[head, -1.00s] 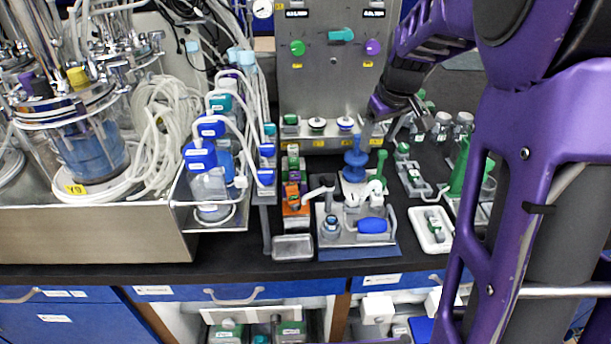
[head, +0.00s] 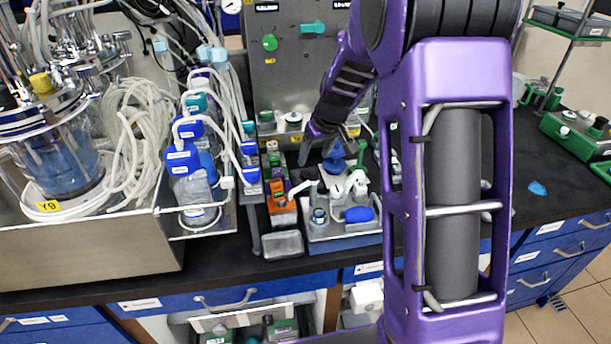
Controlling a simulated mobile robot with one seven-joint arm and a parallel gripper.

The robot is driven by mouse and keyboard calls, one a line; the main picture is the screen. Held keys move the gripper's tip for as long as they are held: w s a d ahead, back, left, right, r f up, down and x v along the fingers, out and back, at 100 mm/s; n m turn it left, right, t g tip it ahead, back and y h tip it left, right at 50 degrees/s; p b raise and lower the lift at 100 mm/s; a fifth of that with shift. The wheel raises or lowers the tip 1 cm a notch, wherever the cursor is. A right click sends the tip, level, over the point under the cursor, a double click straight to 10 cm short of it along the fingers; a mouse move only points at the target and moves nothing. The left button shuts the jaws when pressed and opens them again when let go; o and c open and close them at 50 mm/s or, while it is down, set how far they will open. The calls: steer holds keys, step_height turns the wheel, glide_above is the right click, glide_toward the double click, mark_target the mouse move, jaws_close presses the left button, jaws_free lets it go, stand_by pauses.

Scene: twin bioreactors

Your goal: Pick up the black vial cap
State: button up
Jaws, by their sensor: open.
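My gripper (head: 318,152) is open, pointing down over the cluster of small equipment at the middle of the bench. It is above and behind the grey tray with white and blue fittings (head: 343,230). A blue round part (head: 335,165) shows just below and to the right of its fingers. I cannot make out a black vial cap. It may be hidden behind my gripper or arm, or too small to tell. Nothing is visibly held between the fingers.
Blue-capped bottles (head: 190,185) with tubing stand to the left, beside an orange block (head: 282,208). A metal panel (head: 300,75) rises behind. A small metal dish (head: 282,244) sits near the front edge.

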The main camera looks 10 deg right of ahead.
mark_target(306, 173)
steer(key=x, duration=0.8)
steer(key=shift+a, duration=0.2)
jaws_close()
